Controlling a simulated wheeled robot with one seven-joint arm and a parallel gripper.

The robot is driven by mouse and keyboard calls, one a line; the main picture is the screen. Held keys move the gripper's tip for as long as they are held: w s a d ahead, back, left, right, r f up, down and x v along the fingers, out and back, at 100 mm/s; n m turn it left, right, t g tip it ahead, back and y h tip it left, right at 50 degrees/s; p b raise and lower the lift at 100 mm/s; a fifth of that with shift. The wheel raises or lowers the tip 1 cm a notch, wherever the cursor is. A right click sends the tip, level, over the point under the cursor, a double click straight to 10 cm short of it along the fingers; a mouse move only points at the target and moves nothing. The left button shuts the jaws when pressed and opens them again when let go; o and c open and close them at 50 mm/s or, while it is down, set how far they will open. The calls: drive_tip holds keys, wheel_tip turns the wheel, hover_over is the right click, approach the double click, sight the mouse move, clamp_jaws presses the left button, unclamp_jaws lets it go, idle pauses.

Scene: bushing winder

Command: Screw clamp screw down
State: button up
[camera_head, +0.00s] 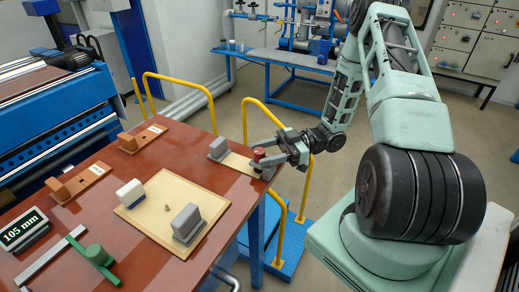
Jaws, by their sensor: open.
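A red knob, which looks like the clamp screw head (259,154), stands at the right corner of the brown table. It sits at the right end of a small beige plate (236,162) that carries a grey block (218,148) at its left end. My gripper (266,157) reaches in from the right with its fingers at the red knob, apparently one on each side. The jaws are open. I cannot tell whether the fingers touch the knob. The screw's shaft and lower end are hidden by the gripper and too small to see.
Yellow railings (283,230) stand close by the table's right edge.

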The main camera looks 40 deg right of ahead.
drive_tip(key=shift+x, duration=0.85)
drive_tip(key=shift+c, duration=0.3)
drive_tip(key=c, duration=0.9)
